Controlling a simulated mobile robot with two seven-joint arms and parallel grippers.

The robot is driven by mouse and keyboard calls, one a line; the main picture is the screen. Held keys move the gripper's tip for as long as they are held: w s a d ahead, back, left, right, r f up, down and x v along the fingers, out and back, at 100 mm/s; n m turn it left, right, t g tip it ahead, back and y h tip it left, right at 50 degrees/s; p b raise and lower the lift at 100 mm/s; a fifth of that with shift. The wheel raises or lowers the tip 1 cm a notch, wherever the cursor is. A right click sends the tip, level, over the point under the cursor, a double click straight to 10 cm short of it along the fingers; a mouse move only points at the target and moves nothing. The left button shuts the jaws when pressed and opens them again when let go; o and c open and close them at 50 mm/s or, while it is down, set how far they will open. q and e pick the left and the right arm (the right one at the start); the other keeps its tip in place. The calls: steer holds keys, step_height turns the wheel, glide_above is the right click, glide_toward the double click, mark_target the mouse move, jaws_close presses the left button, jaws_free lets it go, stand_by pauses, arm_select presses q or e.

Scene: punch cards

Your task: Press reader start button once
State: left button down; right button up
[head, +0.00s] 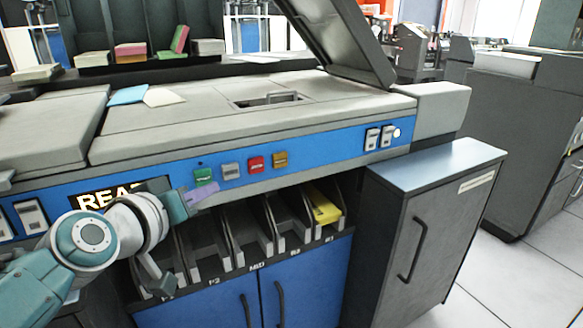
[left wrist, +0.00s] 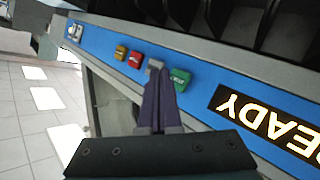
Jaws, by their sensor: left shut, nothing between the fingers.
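The machine's blue front panel (head: 330,142) carries a row of buttons: a green one (head: 203,177), a grey one (head: 231,170), a red one (head: 256,164) and a brown-orange one (head: 280,159). Their small labels are too blurred to read surely. My left gripper (head: 214,189) is shut and empty, its purple fingertips close to the panel just below the green and grey buttons. In the left wrist view the fingertips (left wrist: 164,76) lie between the green button (left wrist: 180,79) and the grey button (left wrist: 155,65), partly covering the grey one. I cannot tell whether they touch. My right gripper is out of view.
A lit display reading READY (left wrist: 262,125) is partly hidden by my left arm in the head view. Below the panel are several card pockets, one holding yellow cards (head: 326,210). A grey cabinet (head: 440,240) stands to the right. Blue and cream cards (head: 128,95) lie on top.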

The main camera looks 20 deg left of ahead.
arm_select(q)
steer(key=shift+w+a, duration=0.35)
steer(key=shift+a, duration=0.1)
stand_by(1.0)
stand_by(0.8)
steer(key=shift+w+a, duration=0.3)
steer(key=shift+a, duration=0.05)
